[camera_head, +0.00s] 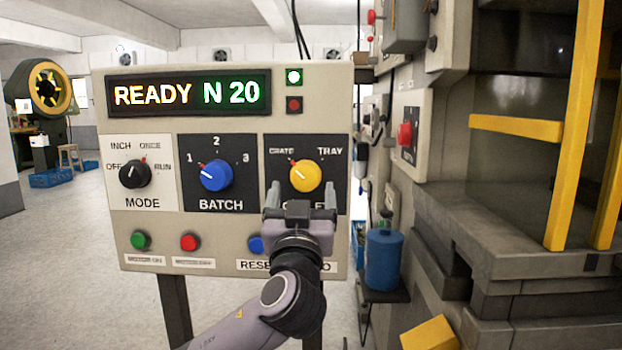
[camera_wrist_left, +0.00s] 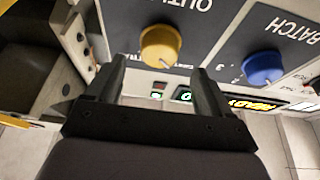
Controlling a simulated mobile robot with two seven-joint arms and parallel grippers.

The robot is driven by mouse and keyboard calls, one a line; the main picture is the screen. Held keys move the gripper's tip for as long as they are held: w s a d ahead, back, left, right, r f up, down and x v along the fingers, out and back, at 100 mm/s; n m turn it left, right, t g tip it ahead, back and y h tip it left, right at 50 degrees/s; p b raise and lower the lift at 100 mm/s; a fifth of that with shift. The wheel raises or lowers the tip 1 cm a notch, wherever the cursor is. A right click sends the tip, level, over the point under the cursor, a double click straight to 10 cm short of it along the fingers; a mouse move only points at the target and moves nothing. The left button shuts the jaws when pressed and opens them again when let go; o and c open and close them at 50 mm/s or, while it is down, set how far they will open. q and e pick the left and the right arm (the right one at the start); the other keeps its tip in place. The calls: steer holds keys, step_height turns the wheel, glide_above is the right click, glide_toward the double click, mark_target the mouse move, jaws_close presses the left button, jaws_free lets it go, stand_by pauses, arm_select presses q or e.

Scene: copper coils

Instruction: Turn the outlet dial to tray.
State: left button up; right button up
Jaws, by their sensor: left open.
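The yellow outlet dial (camera_head: 305,176) sits on a black plate at the right of the control panel (camera_head: 230,115). Its pointer is turned up and left, towards the CRATE label (camera_head: 282,151); the TRAY label (camera_head: 330,151) is at its upper right. My left gripper (camera_head: 300,190) is open and empty, just below and in front of the dial, covering part of the OUTLET word. In the left wrist view the dial (camera_wrist_left: 160,45) shows upside down, beyond and between the two fingers (camera_wrist_left: 155,78), with no contact visible. My right gripper is not in view.
The blue batch dial (camera_head: 215,175) and black mode dial (camera_head: 135,174) are left of the outlet dial. Green (camera_head: 140,240), red (camera_head: 189,241) and blue (camera_head: 256,244) buttons lie below. The display (camera_head: 188,94) reads READY N 20. A machine with yellow bars (camera_head: 515,128) stands right.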

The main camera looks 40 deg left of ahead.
mark_target(305, 179)
arm_select(q)
steer(key=shift+p+x, duration=0.45)
steer(key=shift+x, duration=1.45)
steer(key=shift+f, duration=0.1)
steer(key=c, duration=1.1)
steer(key=shift+o, duration=0.3)
